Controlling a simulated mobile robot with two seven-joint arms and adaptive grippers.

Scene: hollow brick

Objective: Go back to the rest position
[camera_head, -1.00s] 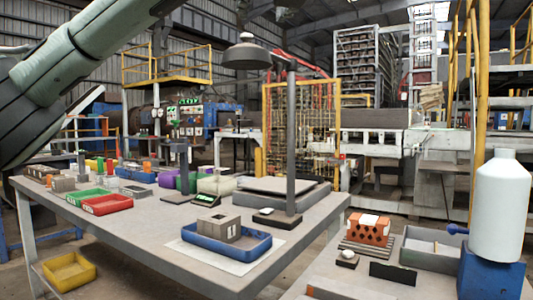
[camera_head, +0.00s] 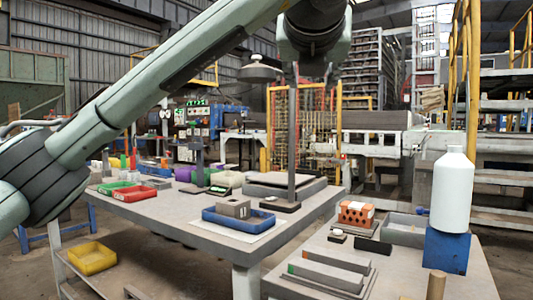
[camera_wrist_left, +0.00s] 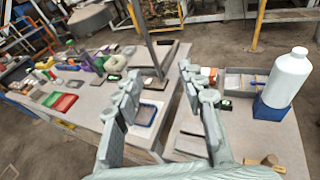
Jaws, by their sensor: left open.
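My left arm comes in from the left in the head view and reaches up to the top centre, with its dark wrist end (camera_head: 315,30) cut off by the top edge. My left gripper (camera_wrist_left: 162,78) shows in the left wrist view with its two fingers apart and nothing between them. It hangs above the tables, clear of everything. A grey hollow brick (camera_head: 234,208) sits in a blue tray (camera_head: 262,226) on the main table. In the wrist view the tray shows between the fingers, partly hidden. My right gripper is in neither view.
The main table (camera_head: 195,222) also holds red and green trays and a lamp post (camera_head: 292,150). The side table at right holds an orange brick (camera_head: 356,212), a grey bin (camera_head: 404,230) and a white bottle (camera_head: 453,190) on a blue block (camera_head: 447,250). A yellow bin (camera_head: 92,258) sits low at left.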

